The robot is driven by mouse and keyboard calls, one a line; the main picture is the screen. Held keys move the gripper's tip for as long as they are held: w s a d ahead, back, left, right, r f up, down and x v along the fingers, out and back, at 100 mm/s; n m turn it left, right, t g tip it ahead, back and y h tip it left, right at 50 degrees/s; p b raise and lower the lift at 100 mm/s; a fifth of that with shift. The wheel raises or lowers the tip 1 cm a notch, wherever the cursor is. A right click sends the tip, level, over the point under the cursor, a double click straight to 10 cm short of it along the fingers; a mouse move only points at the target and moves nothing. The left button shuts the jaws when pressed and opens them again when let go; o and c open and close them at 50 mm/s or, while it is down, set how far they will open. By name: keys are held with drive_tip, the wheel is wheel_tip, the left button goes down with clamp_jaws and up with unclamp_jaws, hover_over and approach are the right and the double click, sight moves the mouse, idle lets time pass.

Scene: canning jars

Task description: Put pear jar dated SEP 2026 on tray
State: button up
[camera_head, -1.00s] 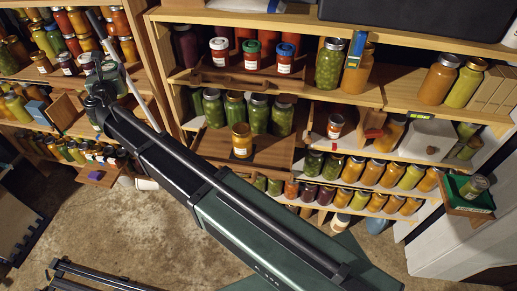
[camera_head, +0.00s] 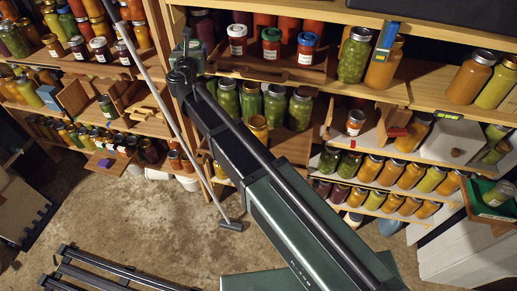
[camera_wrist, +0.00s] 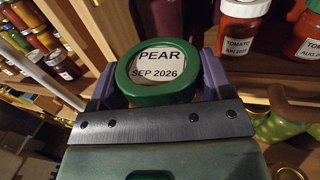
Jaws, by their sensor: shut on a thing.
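The pear jar (camera_wrist: 158,72) is in the wrist view, its green-rimmed lid facing the camera and reading PEAR, SEP 2026. My gripper (camera_wrist: 157,88) is shut on it, with a purple finger on each side. Its body is hidden below the lid. In the head view my gripper (camera_head: 186,53) is in front of the upright left of the upper shelf; the jar is hard to make out there. A brown wooden tray (camera_head: 262,74) with a handle cut-out stands on that shelf, to the right of my gripper, and holds jars with white, green and blue lids.
Tomato jars (camera_wrist: 240,25) stand close at upper right in the wrist view. The wooden upright (camera_wrist: 112,22) is just behind the held jar. Large green jars (camera_head: 275,103) fill the shelf below the tray. A green bin (camera_head: 492,195) holds a jar at far right. Jar shelves (camera_head: 85,60) stand at left.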

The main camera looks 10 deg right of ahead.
drive_tip(key=s+d+f+h+b, duration=0.1)
drive_tip(key=s+d+f+b, duration=0.6)
drive_tip(key=f, duration=0.1)
drive_tip(key=shift+m, duration=0.3)
wheel_tip(320, 180, down, 20)
drive_tip(key=b, duration=1.9)
drive_tip(key=shift+s+d+b, duration=0.1)
drive_tip(key=shift+d+b, duration=0.05)
drive_tip(key=shift+b, duration=0.25)
drive_tip(key=shift+r, duration=0.35)
drive_tip(key=shift+f, duration=0.15)
drive_tip(key=o, duration=0.7)
drive_tip(key=shift+f, duration=0.1)
drive_tip(key=o, duration=0.5)
drive_tip(key=shift+c, duration=0.2)
